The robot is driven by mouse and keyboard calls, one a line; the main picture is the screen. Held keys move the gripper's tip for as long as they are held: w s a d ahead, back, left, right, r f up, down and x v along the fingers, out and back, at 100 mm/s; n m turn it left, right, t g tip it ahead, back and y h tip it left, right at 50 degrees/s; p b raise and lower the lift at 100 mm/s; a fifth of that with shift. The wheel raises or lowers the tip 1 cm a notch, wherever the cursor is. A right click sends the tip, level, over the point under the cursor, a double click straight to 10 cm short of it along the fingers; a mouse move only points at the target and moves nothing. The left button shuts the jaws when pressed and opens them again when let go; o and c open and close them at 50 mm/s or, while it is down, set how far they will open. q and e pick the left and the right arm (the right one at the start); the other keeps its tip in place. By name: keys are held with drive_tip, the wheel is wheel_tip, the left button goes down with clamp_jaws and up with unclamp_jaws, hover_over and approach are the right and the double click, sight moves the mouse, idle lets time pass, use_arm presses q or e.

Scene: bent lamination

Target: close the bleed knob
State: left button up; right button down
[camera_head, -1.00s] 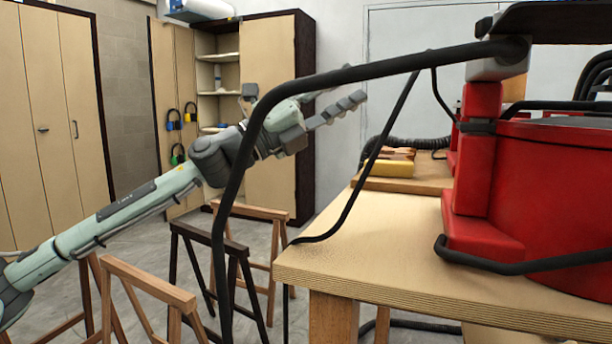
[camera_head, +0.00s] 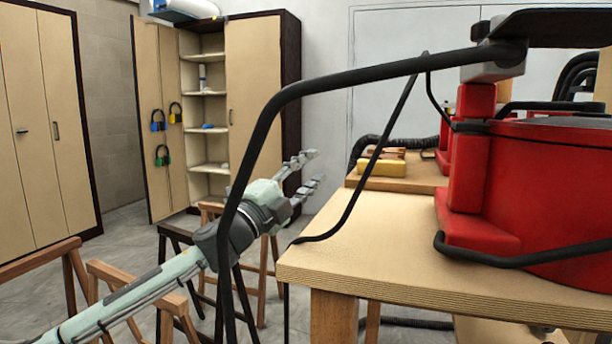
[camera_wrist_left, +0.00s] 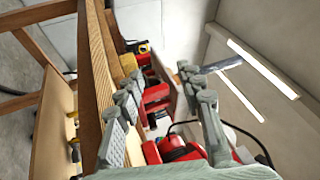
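I cannot make out the bleed knob in either view. A large red machine (camera_head: 565,195) with black hoses and bars stands on the right of a wooden workbench (camera_head: 375,245) in the head view. My left gripper (camera_head: 316,168) is open and empty, left of the workbench and behind a black bent bar, its fingers pointing right. In the left wrist view its spread fingers (camera_wrist_left: 163,85) show nothing between their pads. Small red parts (camera_wrist_left: 178,148) show beyond them, apart from the fingers. My right gripper is not in view.
A black bent bar (camera_head: 365,72) crosses in front of my left arm. Wooden trestles (camera_head: 130,275) stand around that arm. A yellow block (camera_head: 383,169) lies at the back of the bench. A tall cabinet (camera_head: 253,95) stands behind. The bench's near top is clear.

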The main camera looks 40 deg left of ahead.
use_arm(q)
drive_tip(key=shift+a+f+n, duration=0.2)
drive_tip(key=shift+f+n, duration=0.1)
drive_tip(key=shift+f, duration=0.15)
